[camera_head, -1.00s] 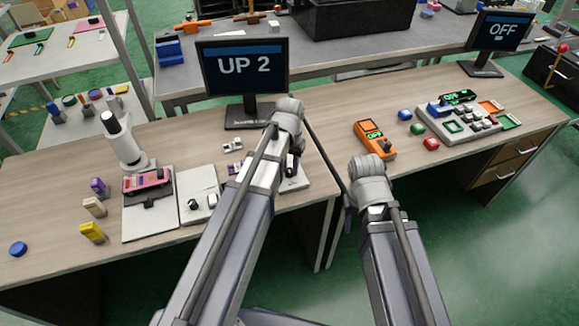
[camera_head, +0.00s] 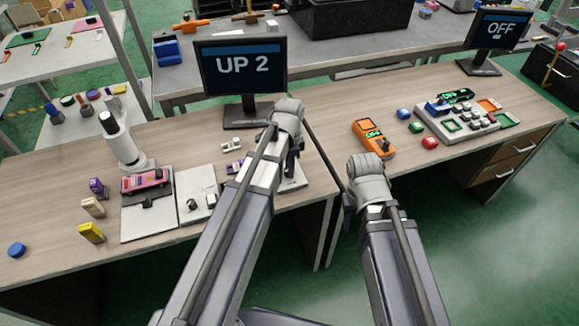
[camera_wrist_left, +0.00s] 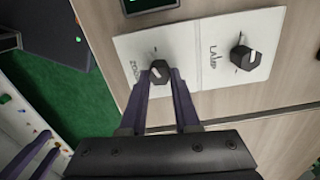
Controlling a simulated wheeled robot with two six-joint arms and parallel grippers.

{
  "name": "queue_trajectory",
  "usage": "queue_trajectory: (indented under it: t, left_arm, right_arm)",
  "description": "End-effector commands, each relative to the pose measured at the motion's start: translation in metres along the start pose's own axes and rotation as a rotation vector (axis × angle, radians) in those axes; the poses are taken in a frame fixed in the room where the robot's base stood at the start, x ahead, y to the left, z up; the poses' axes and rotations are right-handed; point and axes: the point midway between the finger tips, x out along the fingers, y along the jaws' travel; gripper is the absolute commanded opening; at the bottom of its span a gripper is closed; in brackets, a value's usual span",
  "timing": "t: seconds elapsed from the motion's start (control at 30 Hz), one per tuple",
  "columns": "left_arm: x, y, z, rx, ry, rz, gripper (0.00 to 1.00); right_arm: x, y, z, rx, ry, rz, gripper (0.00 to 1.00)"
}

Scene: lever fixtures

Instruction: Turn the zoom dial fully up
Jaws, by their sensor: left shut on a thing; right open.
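The zoom dial (camera_wrist_left: 160,72) is a dark knob with a pale face on a white plate (camera_wrist_left: 132,46) marked ZOOM in the left wrist view. My left gripper (camera_wrist_left: 161,76) is shut on it, one dark finger on each side. In the head view my left gripper (camera_head: 293,158) is mostly hidden behind its own arm, above a pale plate (camera_head: 296,183) at the desk's front edge. The dial itself is hidden there. A monitor (camera_head: 240,67) behind reads UP 2. My right arm's wrist (camera_head: 368,168) shows, but its gripper is hidden.
A second dark dial (camera_wrist_left: 243,58) marked LAMP sits close to the zoom dial. An orange device (camera_head: 372,138) lies past my right wrist, with a button panel (camera_head: 459,122) further right. A white microscope-like stand (camera_head: 122,140) and small blocks stand at left.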

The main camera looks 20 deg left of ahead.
Motion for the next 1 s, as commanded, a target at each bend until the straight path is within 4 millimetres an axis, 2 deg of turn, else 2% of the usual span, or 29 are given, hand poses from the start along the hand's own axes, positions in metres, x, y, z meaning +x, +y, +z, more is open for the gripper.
queue_trajectory:
  t: [0.2,0.5,1.0]
  left_arm:
    - [0.0001,0.0014,0.0003,0.18,-0.001,0.0,0.0]
    - [0.0001,0.0022,0.0005,0.354,-0.001,0.001,0.0]
    - [0.0001,0.0026,0.0007,0.441,-0.001,0.001,0.0]
  right_arm:
    - [0.0001,0.0,0.0,0.0,0.0,0.0,0.5]
    - [0.0001,0.0,0.0,0.0,0.0,0.0,0.5]
    - [0.0001,0.0,0.0,0.0,0.0,0.0,0.5]
